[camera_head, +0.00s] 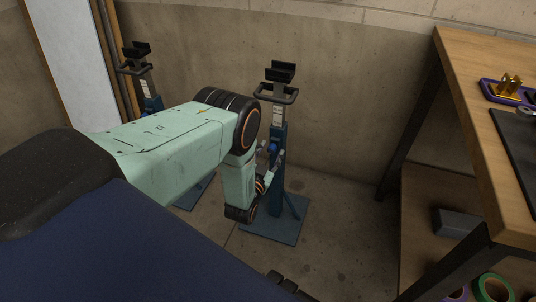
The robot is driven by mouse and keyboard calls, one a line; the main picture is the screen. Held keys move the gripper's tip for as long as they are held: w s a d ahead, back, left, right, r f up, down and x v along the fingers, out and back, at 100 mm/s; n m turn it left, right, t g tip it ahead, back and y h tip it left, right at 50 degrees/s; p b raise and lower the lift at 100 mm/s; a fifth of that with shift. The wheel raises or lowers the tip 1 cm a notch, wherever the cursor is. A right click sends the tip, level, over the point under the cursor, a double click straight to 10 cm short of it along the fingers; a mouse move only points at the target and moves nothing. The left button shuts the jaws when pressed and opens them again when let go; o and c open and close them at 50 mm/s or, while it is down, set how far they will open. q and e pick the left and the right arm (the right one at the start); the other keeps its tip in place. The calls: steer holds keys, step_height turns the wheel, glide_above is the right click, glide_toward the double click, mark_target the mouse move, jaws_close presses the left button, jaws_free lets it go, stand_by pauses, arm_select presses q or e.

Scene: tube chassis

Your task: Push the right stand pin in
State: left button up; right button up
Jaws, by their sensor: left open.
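The right stand (277,185) stands upright on a blue base plate (282,225), with a black cradle and a grey handle at its top. A small blue knob (273,148) shows at the front of its post and looks like the pin. How far in it sits is too small to tell. My left arm reaches in from the left and bends down in front of the stand. My left gripper (272,154) points up at the post, open, with its fingers close around the knob. Contact cannot be told.
A second stand (140,65) stands to the left, its lower part mostly behind my arm. A wooden workbench (470,75) with a lower shelf is at the right. A concrete wall is close behind the stands. Floor is free between the right stand and the bench.

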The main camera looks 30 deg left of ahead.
arm_select(q)
steer(key=v, duration=1.2)
